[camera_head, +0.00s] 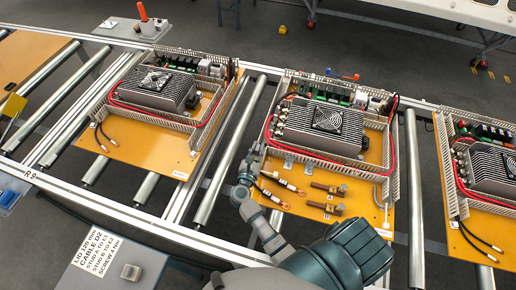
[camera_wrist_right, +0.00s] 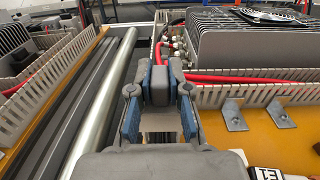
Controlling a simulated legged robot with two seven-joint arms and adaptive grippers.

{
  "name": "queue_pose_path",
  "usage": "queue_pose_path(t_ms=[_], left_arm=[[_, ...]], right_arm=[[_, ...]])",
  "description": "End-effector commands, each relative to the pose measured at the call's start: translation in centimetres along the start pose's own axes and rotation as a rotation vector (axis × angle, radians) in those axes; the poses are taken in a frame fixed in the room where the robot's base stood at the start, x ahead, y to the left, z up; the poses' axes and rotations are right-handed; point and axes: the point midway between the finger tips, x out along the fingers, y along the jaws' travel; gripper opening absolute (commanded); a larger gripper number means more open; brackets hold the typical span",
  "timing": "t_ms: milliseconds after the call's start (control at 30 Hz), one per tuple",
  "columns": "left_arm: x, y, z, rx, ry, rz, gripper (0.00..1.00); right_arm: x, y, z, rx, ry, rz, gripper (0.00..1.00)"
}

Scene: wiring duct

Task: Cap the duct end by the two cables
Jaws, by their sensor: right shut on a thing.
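My right gripper (camera_head: 250,163) reaches in over the left edge of the middle panel. In the right wrist view the gripper (camera_wrist_right: 160,76) is shut on a small dark grey piece, mostly hidden between its fingers; I cannot tell its full shape. I cannot tell whether the held piece touches the duct. The two cables (camera_head: 270,194) with copper lugs (camera_head: 290,186) lie on the panel just right of my gripper. My left gripper is out of view.
The orange middle panel (camera_head: 340,215) carries a finned unit with a fan (camera_head: 328,119), a red cable (camera_head: 391,140) and two brown studs (camera_head: 325,207). Similar panels stand left and right on the rollers (camera_head: 222,160). A labelled grey box (camera_head: 112,262) is at the lower left.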

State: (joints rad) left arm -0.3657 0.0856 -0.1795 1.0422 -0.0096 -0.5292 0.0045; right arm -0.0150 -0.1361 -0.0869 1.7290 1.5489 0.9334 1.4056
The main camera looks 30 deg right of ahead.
Motion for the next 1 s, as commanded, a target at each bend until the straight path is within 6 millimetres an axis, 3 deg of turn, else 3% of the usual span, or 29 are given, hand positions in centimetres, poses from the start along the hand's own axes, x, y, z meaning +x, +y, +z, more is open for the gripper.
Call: queue_pose_path(t_ms=[600, 1000], left_arm=[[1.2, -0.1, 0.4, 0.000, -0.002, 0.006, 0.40], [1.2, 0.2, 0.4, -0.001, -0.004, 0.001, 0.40]], right_arm=[[-1.9, 1.6, 0.1, -0.013, -0.017, 0.000, 0.00], [-1.6, 1.4, 0.0, -0.011, -0.015, -0.001, 0.00]])
